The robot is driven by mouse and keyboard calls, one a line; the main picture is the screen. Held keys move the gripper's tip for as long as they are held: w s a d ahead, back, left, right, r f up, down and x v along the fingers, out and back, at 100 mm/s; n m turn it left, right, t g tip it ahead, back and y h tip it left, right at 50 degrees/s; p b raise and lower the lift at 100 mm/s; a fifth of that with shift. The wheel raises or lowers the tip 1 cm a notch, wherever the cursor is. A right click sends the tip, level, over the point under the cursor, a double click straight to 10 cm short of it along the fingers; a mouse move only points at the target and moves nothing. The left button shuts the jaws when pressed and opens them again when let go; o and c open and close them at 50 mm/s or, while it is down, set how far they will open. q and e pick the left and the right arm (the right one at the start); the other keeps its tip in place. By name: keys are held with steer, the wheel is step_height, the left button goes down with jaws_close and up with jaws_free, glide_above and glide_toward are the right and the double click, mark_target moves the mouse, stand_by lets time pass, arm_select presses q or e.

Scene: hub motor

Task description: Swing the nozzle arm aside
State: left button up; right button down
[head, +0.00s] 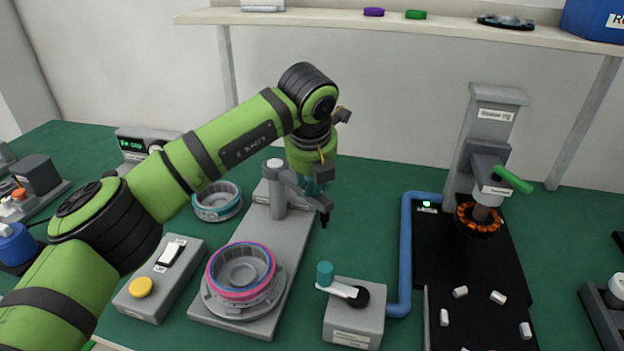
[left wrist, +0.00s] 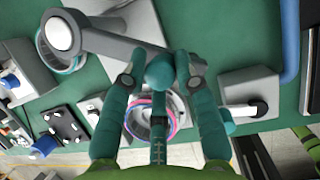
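The nozzle arm (head: 302,192) is a grey bar reaching right from an upright post (head: 276,187), with a dark nozzle tip (head: 325,217) pointing down. It also shows in the left wrist view (left wrist: 110,42), running behind my fingertips. My left gripper (head: 314,187) is at the arm's outer end, with teal fingers. In the left wrist view, the fingers (left wrist: 161,66) lie on either side of a rounded teal part over the arm. I cannot tell whether they grip or only stand around it. The rotor with pink and blue rings (head: 240,273) sits on the fixture below. My right gripper is not in view.
A grey box with a teal-knobbed lever (head: 352,310) stands to the right of the fixture. A teal-ringed part (head: 217,202) lies behind it. A switch box with a yellow button (head: 160,280) is at left. A blue pipe (head: 403,255) bounds the black station.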

arm_select(q)
steer(key=o, duration=0.3)
steer(key=shift+w+d+r, duration=0.25)
steer(key=shift+r, duration=0.1)
steer(key=shift+w+d+f, duration=0.1)
steer(key=shift+d+f, duration=0.05)
steer(key=shift+f, duration=0.05)
steer(key=v, duration=1.2)
